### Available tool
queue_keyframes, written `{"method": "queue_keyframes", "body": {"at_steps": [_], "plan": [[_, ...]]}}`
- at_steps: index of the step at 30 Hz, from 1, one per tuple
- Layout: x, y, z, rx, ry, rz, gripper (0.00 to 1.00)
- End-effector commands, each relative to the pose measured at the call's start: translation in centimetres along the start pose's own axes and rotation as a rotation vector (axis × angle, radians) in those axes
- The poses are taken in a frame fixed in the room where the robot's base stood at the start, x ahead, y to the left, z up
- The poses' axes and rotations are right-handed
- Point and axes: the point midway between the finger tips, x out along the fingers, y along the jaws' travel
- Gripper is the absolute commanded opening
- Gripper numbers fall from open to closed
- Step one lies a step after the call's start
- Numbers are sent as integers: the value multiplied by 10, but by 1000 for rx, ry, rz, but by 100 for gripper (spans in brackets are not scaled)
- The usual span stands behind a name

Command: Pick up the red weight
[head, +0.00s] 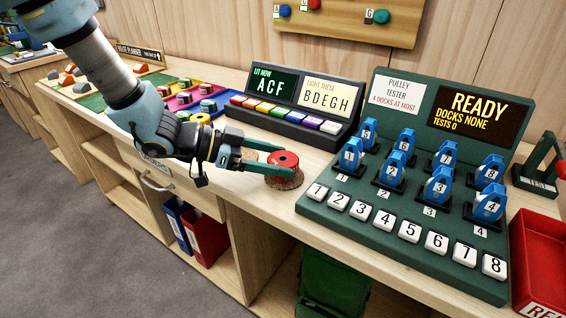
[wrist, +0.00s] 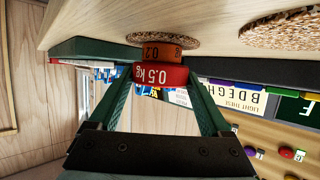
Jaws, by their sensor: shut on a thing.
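The red weight (head: 284,159), a short disc with a dark centre, is near the table's front edge, right of the cork pads' left one. In the wrist view the red weight (wrist: 160,76) is marked 0.5 kg. An orange weight (wrist: 160,54) marked 0.2 lies directly under it, over a round cork pad (wrist: 165,40); that view is upside down. I cannot tell whether the two weights touch. My gripper (head: 268,167) reaches in from the left, its fingers shut on the red weight's sides; the fingers also show in the wrist view (wrist: 161,84).
A green pulley tester (head: 400,215) with blue pulleys and numbered keys stands close on the right. A lit panel (head: 290,100) is behind. A second cork pad (head: 249,154) lies beside the weight. A red tray (head: 543,265) is far right; coloured trays (head: 190,97) are left.

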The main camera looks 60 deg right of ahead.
Motion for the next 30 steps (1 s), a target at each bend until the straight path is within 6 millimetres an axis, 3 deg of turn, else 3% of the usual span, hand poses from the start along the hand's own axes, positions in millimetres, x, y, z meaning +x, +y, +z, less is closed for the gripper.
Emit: {"method": "queue_keyframes", "body": {"at_steps": [2, 10, 22, 30], "plan": [[0, 0, 0, 0, 0, 0, 30], [0, 0, 0, 0, 0, 0, 0], [-2, 0, -4, 3, 2, -1, 0], [-18, -1, -43, 7, 2, -2, 0]]}}
